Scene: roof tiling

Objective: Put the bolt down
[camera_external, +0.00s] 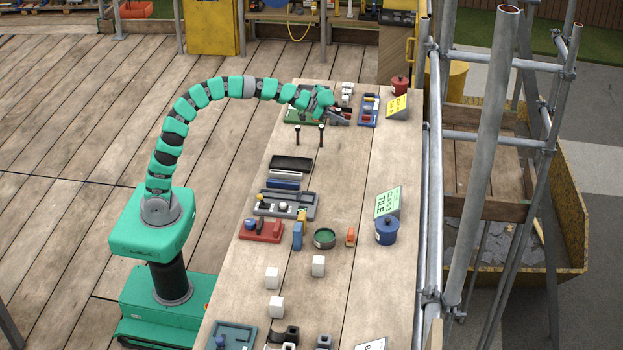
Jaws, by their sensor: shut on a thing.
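My gripper (338,116) is at the far end of the bench, at the end of my arched green arm. It is low over the bench top, just right of a green tray (293,118). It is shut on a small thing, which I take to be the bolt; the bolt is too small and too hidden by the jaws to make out. I cannot tell whether it touches the bench. Two dark upright pegs with thick heads, a left one (297,135) and a right one (321,136), stand nearer than my gripper.
A blue tray (369,110), a yellow sign (397,106), a red pot (400,85) and white pieces (347,92) stand close by. A black tray (291,164) lies nearer. The bench (355,160) is clear right of the pegs. Scaffold poles (480,150) rise along its right side.

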